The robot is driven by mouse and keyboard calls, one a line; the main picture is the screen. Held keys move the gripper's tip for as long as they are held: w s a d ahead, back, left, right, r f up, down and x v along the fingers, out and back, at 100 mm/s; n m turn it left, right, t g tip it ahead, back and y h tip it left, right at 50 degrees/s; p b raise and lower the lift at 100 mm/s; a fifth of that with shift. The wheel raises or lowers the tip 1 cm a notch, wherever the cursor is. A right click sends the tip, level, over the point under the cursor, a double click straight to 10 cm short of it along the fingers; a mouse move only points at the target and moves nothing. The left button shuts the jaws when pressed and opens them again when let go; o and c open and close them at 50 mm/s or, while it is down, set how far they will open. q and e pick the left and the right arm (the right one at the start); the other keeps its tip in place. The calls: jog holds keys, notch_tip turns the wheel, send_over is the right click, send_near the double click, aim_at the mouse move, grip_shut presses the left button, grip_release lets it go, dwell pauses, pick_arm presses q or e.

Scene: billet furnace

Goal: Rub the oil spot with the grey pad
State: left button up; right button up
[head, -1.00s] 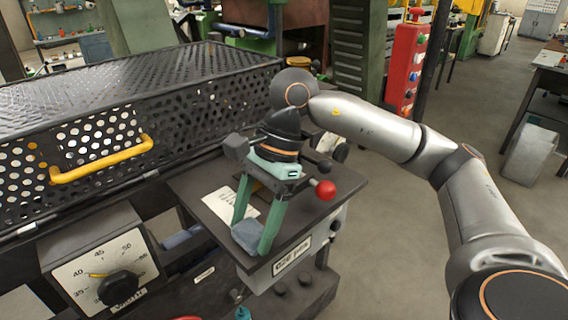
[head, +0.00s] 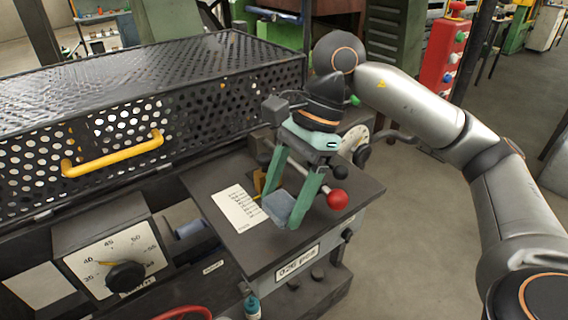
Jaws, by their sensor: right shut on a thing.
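My right gripper (head: 280,204) reaches down over the dark tabletop (head: 345,213) with its green fingers. It is shut on the grey pad (head: 279,208), a small blue-grey block held between the fingertips. The pad is just right of a white printed card (head: 237,209). It is low at the tabletop, but I cannot tell whether it touches. My left gripper is not in view.
A red ball knob (head: 337,199) sticks up right of the gripper. A black perforated guard with a yellow handle (head: 112,155) stands at the left, above a dial box (head: 115,262). A small brass-coloured thing (head: 258,182) is behind the card. The floor at right is clear.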

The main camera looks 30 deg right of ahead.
notch_tip(320, 180, up, 2)
jog(key=shift+p, duration=0.5)
jog(key=shift+r+p, duration=0.65)
jog(key=shift+r, duration=0.25)
